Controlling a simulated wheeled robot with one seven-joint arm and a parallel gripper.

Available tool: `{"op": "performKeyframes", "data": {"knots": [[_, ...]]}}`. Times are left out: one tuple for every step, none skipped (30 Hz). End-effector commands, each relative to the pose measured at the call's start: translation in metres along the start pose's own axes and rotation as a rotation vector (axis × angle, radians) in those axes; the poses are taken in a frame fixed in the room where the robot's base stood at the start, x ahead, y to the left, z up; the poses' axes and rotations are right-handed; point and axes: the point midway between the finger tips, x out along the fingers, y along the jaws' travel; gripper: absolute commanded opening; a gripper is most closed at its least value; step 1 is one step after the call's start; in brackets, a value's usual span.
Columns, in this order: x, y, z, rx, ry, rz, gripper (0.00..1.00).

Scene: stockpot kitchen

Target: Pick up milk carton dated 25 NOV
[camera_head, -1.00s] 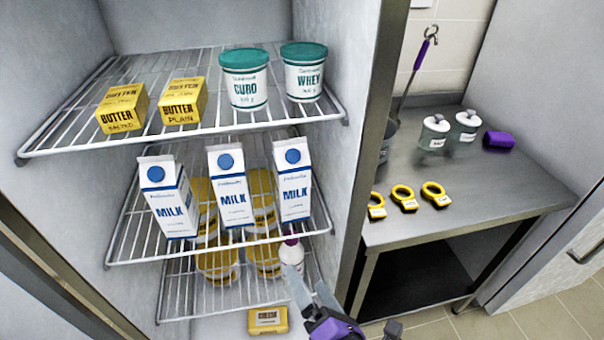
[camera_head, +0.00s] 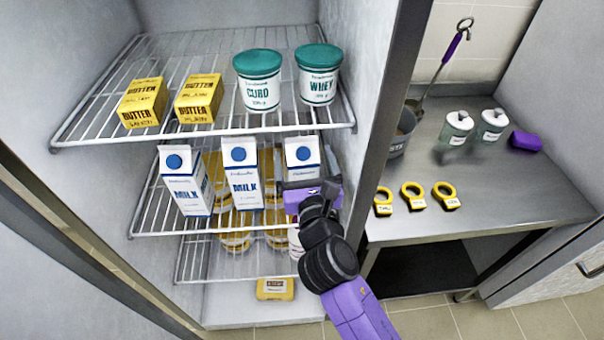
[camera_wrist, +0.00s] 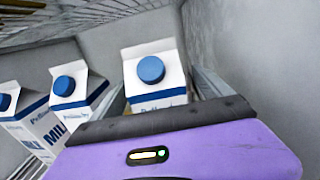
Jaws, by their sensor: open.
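Three white milk cartons with blue caps stand in a row on the middle fridge shelf: the left carton (camera_head: 187,184), the middle carton (camera_head: 243,178) and the right carton (camera_head: 301,155). No date is readable on any of them. My gripper (camera_head: 308,185) is open in front of the right carton and hides its lower part. In the wrist view the right carton (camera_wrist: 155,78) stands straight ahead between my fingers, its lower part hidden by the purple gripper body. The middle carton (camera_wrist: 75,97) and left carton (camera_wrist: 25,125) stand to the left of my gripper.
The upper wire shelf (camera_head: 110,107) holds two butter packs (camera_head: 198,98) and two green-lidded tubs (camera_head: 260,82). The fridge's right wall (camera_head: 362,90) is close beside my gripper. Yellow containers and a cheese pack (camera_head: 275,289) are lower down.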

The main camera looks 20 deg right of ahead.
Motion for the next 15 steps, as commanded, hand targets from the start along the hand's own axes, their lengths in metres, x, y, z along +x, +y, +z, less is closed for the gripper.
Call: {"op": "performKeyframes", "data": {"knots": [[0.009,0.002,0.001,0.0,-0.002,-0.001,0.89],[0.013,0.003,0.001,0.0,-0.002,-0.001,0.89],[0.019,0.004,0.001,0.001,-0.002,-0.001,0.89],[0.023,0.003,0.0,0.001,-0.001,-0.001,0.89],[0.026,0.003,0.001,0.001,-0.001,-0.001,0.89],[0.03,0.003,0.0,0.001,-0.001,-0.001,0.89],[0.032,0.003,0.0,0.001,0.0,-0.001,0.89],[0.034,0.003,0.0,0.001,0.0,-0.001,0.89],[0.035,0.003,0.0,0.002,0.0,-0.001,0.89],[0.035,0.003,0.0,0.002,0.0,0.0,0.89],[0.036,0.003,0.0,0.002,0.0,0.0,0.89],[0.036,0.003,-0.001,0.002,0.0,0.0,0.89],[0.036,0.003,-0.001,0.002,0.0,0.0,0.89],[0.036,0.003,-0.001,0.002,0.0,0.0,0.89],[0.035,0.003,-0.001,0.002,0.0,0.0,0.89]]}}
